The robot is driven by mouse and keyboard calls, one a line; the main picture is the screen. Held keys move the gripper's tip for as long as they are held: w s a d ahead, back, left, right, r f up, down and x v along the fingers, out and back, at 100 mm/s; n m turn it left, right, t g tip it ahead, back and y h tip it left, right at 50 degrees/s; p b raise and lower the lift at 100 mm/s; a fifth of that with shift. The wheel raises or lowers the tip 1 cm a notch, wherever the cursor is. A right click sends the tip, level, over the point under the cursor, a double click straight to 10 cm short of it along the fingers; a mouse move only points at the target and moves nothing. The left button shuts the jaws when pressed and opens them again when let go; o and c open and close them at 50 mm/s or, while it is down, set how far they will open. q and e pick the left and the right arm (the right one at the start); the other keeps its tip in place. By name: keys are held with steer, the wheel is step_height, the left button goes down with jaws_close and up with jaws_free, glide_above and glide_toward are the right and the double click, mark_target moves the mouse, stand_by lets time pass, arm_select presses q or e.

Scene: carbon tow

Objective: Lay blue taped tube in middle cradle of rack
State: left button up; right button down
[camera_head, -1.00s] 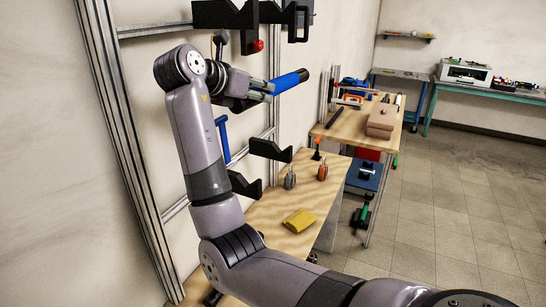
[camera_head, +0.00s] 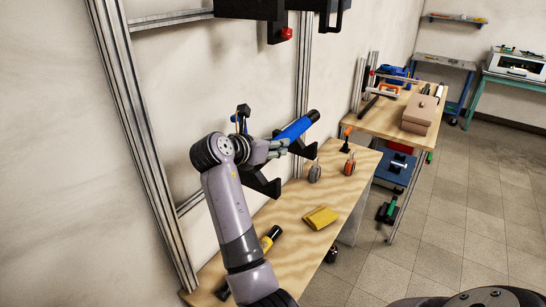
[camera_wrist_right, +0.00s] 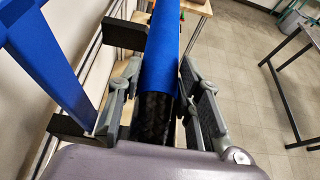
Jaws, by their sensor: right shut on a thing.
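The blue taped tube (camera_head: 297,128) is held by my right gripper (camera_head: 272,148), tilted in the head view, with its far black end pointing up and right. In the right wrist view the blue tape (camera_wrist_right: 162,50) and the bare black tube lie between the fingers of the gripper (camera_wrist_right: 160,100). The rack's black cradle arms (camera_head: 264,184) and (camera_head: 303,148) are close to the tube, below and behind it. They also show left of the tube in the right wrist view (camera_wrist_right: 124,34). I cannot tell whether the tube touches them. My left gripper is out of view.
Upper black brackets (camera_head: 250,8) with a red knob (camera_head: 287,34) sit above. A blue bar (camera_wrist_right: 42,65) stands left of my gripper in the right wrist view. A wooden bench (camera_head: 285,212) below carries a yellow pouch (camera_head: 320,218) and small tools. The floor at right has free room.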

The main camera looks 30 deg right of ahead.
steer(key=shift+a+f, duration=0.1)
steer(key=shift+f, duration=0.55)
step_height(320, 180, down, 3)
steer(key=shift+r+p, duration=0.15)
steer(key=shift+p, duration=0.25)
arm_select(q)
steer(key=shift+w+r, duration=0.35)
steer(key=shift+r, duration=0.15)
arm_select(e)
steer(key=shift+f, duration=0.45)
arm_select(q)
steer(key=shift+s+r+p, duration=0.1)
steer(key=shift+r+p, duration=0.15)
steer(key=shift+p, duration=0.05)
arm_select(e)
steer(key=shift+f, duration=0.2)
steer(key=shift+f, duration=0.35)
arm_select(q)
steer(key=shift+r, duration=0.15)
arm_select(e)
steer(key=c, duration=1.1)
jaws_free()
